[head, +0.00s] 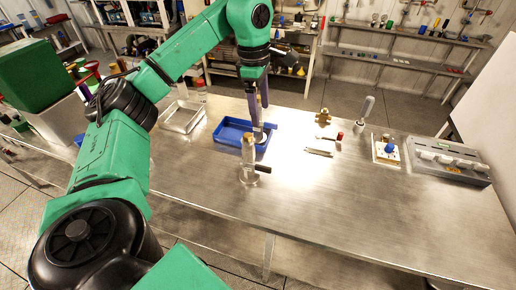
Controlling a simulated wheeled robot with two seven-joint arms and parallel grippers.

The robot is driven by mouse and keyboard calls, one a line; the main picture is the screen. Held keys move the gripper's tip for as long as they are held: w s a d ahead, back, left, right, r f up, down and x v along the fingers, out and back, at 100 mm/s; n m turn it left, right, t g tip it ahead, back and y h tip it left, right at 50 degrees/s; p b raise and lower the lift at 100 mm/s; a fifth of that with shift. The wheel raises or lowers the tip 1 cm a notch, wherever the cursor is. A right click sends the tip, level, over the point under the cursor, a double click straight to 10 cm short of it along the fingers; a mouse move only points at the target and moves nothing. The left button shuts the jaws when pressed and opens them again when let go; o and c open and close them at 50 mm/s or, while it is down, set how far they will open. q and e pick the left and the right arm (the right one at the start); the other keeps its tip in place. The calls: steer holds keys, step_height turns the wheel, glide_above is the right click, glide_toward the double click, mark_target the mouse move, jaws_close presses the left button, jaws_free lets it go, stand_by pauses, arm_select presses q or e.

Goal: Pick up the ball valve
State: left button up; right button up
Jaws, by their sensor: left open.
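My left gripper (259,126) comes down from above, open, over the right part of the blue tray (222,137). Its fingertips are close to the tray, and I cannot tell whether anything lies between them. A small brass fitting (323,116) stands on the steel table to the right of the tray, apart from the gripper. It may be the ball valve, but it is too small to be sure. In front of the tray stands a clear upright cylinder (248,165) with a tan top and a dark side handle. My right gripper is out of view.
On the steel table (330,215), a metal tray (183,116) is at the left. To the right are a red-ended tool (339,136), a grey-handled tool (367,107), a blue-knobbed block (388,150) and a grey rack (450,162). The front right is clear.

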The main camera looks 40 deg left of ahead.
mark_target(248, 143)
arm_select(q)
steer(key=shift+g+y, duration=0.3)
steer(key=shift+y, duration=0.1)
steer(key=f+b, duration=0.1)
steer(key=f, duration=0.1)
steer(key=s+a+f+b, duration=0.1)
steer(key=f+b, duration=0.1)
steer(key=s+a+f+b, duration=0.1)
steer(key=f+b, duration=0.1)
steer(key=f, duration=0.1)
steer(key=shift+a, duration=0.25)
step_height(248, 143, down, 6)
steer(key=shift+s+a+r+p, duration=0.15)
steer(key=shift+r+p, duration=0.05)
steer(key=shift+p, duration=0.85)
steer(key=shift+f, duration=0.3)
jaws_close()
steer(key=shift+w+r, duration=0.1)
steer(key=shift+w, duration=0.1)
